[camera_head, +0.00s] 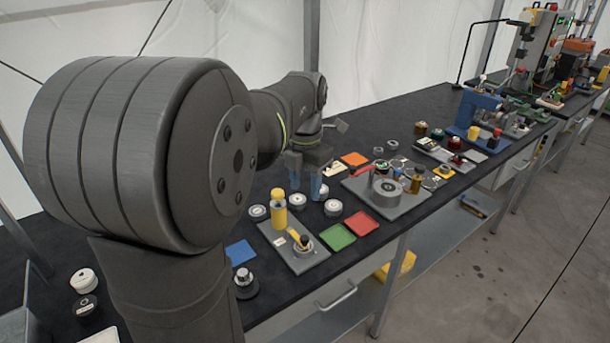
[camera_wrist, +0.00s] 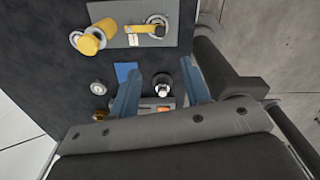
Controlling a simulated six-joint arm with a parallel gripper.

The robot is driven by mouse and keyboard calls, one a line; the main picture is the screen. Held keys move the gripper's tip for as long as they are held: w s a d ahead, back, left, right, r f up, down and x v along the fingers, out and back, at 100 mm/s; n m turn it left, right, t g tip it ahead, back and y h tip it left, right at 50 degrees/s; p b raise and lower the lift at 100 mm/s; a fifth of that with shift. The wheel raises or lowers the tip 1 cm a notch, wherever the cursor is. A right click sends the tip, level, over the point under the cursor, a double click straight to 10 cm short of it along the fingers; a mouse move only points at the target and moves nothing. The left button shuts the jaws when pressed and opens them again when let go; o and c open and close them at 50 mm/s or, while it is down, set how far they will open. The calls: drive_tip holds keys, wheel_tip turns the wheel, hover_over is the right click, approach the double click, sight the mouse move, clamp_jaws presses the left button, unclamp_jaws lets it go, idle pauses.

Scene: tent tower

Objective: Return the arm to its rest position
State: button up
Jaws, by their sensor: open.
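My gripper (camera_head: 307,188) hangs above the black bench, beyond my large grey arm joint. Its two blue fingers are apart, and no object shows held between them. In the wrist view my gripper (camera_wrist: 160,70) also shows spread fingers. A silver-topped black knob (camera_wrist: 162,84) appears in the gap between them, down on the bench. The same knob (camera_head: 245,282) stands at the near edge in the head view. My arm hides part of the bench behind it.
A grey plate (camera_head: 275,242) carries a yellow cylinder (camera_head: 279,210). Blue (camera_head: 240,252), green (camera_head: 337,237) and red (camera_head: 362,223) squares lie nearby. A second grey plate (camera_head: 408,204) bears a round grey fixture (camera_head: 383,199). A blue machine (camera_head: 474,112) stands farther right. Open floor lies beyond the front edge.

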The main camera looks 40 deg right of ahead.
sight(305, 237)
wheel_tip(305, 237, up, 2)
drive_tip(key=shift+r, duration=0.1)
idle(0.6)
wheel_tip(305, 237, down, 18)
drive_tip(key=shift+r, duration=0.2)
idle(0.4)
drive_tip(key=shift+r, duration=0.1)
